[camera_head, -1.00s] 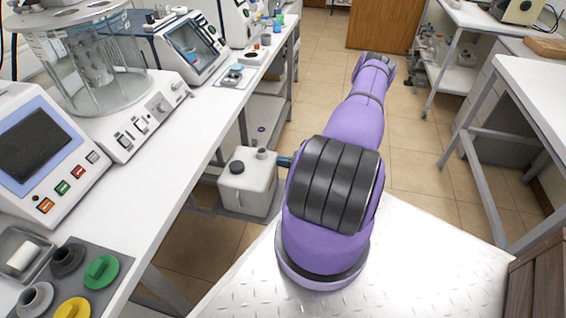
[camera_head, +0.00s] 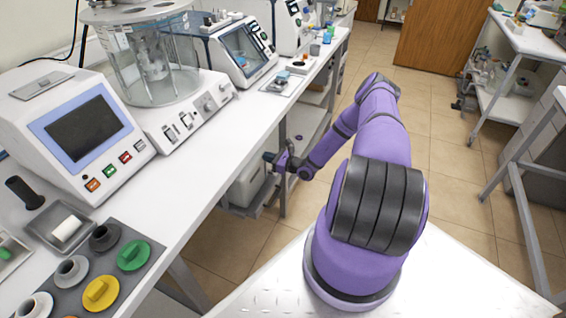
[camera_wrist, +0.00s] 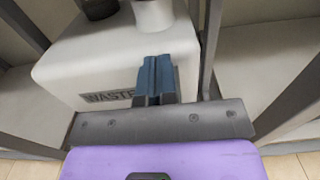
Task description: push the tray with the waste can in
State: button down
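The white waste can (camera_head: 250,186) sits low under the left bench, partly covered by the bench edge in the head view. The grey tray (camera_head: 240,211) shows as a thin dark rim beneath it. In the wrist view the can (camera_wrist: 88,68) fills the upper left, with its "WASTE" label and two necks on top. My gripper (camera_head: 268,157) is at the can's near upper side. In the wrist view its blue fingers (camera_wrist: 157,75) are together with nothing between them, overlapping the can's front face. Whether they touch the can is unclear. The tray is not clearly seen in the wrist view.
A grey bench leg (camera_head: 283,180) stands close to the can and my gripper. The white bench (camera_head: 190,180) above holds instruments and coloured knobs. The tiled floor (camera_head: 440,150) to the right is open, up to another white table (camera_head: 545,155).

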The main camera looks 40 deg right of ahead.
aim_at(259, 154)
jog(key=x, duration=0.4)
jog(key=shift+w+r, duration=0.1)
jog(key=shift+w, duration=0.05)
jog(key=shift+w+a+r, duration=0.1)
